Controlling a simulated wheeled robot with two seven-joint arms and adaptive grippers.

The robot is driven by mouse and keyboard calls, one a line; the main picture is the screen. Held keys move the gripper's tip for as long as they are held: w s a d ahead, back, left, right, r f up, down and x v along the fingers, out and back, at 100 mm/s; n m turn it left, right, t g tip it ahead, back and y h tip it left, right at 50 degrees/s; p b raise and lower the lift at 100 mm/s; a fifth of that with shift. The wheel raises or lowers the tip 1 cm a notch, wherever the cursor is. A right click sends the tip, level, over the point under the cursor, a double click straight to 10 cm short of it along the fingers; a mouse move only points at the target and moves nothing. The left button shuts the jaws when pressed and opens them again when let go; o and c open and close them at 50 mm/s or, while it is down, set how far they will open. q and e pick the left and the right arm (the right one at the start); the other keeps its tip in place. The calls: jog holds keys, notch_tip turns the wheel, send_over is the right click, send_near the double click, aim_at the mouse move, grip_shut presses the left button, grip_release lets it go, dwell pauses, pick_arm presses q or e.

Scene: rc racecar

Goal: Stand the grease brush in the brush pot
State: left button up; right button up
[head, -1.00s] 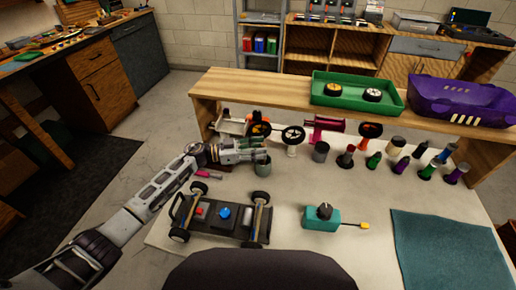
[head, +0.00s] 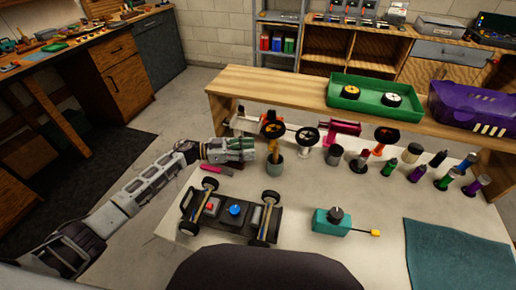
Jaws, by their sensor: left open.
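The brush pot (head: 274,166) is a small grey-green cup on the light table, behind the car chassis. The grease brush (head: 273,147) shows as a yellow-orange upright shaft rising from the pot's mouth; its lower end is hidden inside. Its top overlaps a dark wheel behind it, so I cannot tell where it ends. My left gripper (head: 250,148) is open, just left of the shaft and above the pot's left side, pointing right. A small gap seems to separate it from the brush. My right gripper is out of view.
The car chassis (head: 232,215) lies in front of the pot. A pink-handled tool (head: 216,170) lies left of it. Wheels on stands and several bottles (head: 409,155) stand to the right. A teal box (head: 332,222) and teal mat (head: 455,258) lie nearer. A raised wooden shelf (head: 300,95) spans the back.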

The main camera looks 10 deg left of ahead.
pick_arm(q)
jog(key=shift+s+a, duration=0.2)
jog(key=shift+a, duration=0.65)
jog(key=shift+s+a, duration=0.15)
jog(key=shift+a, duration=0.7)
jog(key=shift+a, duration=0.1)
